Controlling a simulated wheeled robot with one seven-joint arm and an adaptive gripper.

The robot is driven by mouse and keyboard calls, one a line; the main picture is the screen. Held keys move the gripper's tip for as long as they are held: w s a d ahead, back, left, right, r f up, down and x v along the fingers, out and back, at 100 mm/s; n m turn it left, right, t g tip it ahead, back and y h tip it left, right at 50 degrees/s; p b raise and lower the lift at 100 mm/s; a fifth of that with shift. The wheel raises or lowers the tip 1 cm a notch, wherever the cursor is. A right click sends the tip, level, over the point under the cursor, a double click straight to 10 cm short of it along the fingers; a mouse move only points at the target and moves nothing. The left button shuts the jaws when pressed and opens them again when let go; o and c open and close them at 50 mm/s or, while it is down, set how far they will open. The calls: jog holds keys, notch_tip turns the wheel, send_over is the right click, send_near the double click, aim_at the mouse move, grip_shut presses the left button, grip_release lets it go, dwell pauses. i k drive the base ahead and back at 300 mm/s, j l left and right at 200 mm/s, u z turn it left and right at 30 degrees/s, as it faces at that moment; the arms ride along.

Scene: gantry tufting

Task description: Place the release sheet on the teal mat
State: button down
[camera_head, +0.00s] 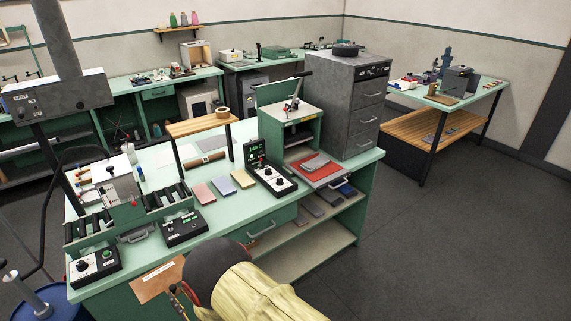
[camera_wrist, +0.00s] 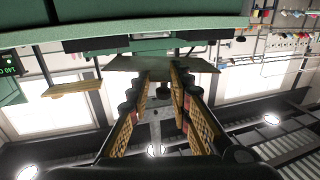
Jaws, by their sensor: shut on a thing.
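The release sheet (camera_head: 157,281) is a flat brown sheet with a small pale label, held in front of the bench's near edge in the head view. In the wrist view the sheet (camera_wrist: 150,63) spans across the fingertips, looking grey-brown and thin. My gripper (camera_wrist: 162,80) is shut on it, its two patterned fingers reaching the sheet's edge. In the head view my arm hides most of the gripper. I cannot pick out a separate teal mat; the pale teal bench top (camera_head: 262,207) is in view.
Control boxes (camera_head: 183,229) and a roller unit (camera_head: 122,196) stand at the bench's left. Pink (camera_head: 203,193), blue (camera_head: 222,184) and yellow (camera_head: 243,179) pads lie mid-bench.

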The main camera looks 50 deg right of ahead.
aim_at(313, 162)
jog(key=k+l, duration=0.1)
jog(key=l, duration=0.25)
jog(key=k+l, duration=0.15)
jog(key=l, duration=0.2)
jog(key=k+l, duration=0.1)
jog(key=l, duration=0.25)
jog(key=k+l, duration=0.1)
jog(key=l, duration=0.25)
